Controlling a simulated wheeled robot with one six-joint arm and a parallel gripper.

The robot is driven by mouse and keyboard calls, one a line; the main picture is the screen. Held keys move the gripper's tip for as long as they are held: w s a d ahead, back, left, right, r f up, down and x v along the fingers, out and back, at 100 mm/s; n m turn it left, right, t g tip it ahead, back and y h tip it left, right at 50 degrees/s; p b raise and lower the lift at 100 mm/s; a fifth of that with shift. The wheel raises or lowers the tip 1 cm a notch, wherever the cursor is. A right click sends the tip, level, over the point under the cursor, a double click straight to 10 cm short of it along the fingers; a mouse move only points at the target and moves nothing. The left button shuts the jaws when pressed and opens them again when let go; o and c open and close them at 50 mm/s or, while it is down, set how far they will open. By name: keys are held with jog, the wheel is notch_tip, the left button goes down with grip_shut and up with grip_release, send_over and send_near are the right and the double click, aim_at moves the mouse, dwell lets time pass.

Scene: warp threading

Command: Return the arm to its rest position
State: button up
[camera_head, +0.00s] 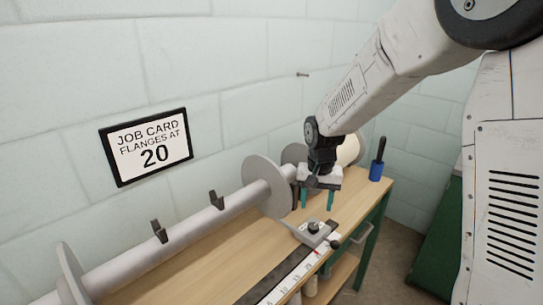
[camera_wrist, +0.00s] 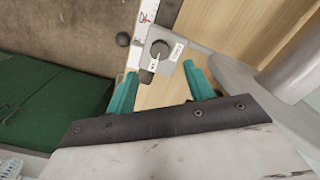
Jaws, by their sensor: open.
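My gripper (camera_head: 317,199) is open and empty, pointing down above the wooden bench. My arm reaches in from the upper right. A grey sliding block with a dark knob (camera_head: 313,228) sits on the ruler just in front of the gripper, apart from the fingers as far as I can tell. The same block (camera_wrist: 178,68) lies beyond the fingertips in the wrist view.
A long roller (camera_head: 190,228) with round flanges (camera_head: 267,187) lies along the wall side, close left of my gripper. A ruler (camera_head: 290,277) runs along the bench (camera_head: 180,262). A blue holder (camera_head: 376,171) with a dark handle stands at the far end. A job card (camera_head: 147,146) reads 20.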

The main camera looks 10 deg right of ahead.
jog(key=s+d+r+n, duration=0.1)
jog(key=s+r, duration=0.4)
jog(key=s, duration=0.5)
jog(key=s+d+r+n, duration=0.1)
jog(key=s+r, duration=0.4)
jog(key=s, duration=0.5)
jog(key=s+d+r+n+t, duration=0.1)
jog(key=s+r, duration=0.4)
jog(key=s, duration=0.5)
jog(key=shift+s+d+n, duration=0.3)
jog(key=shift+d+n, duration=0.05)
jog(key=shift+n, duration=0.25)
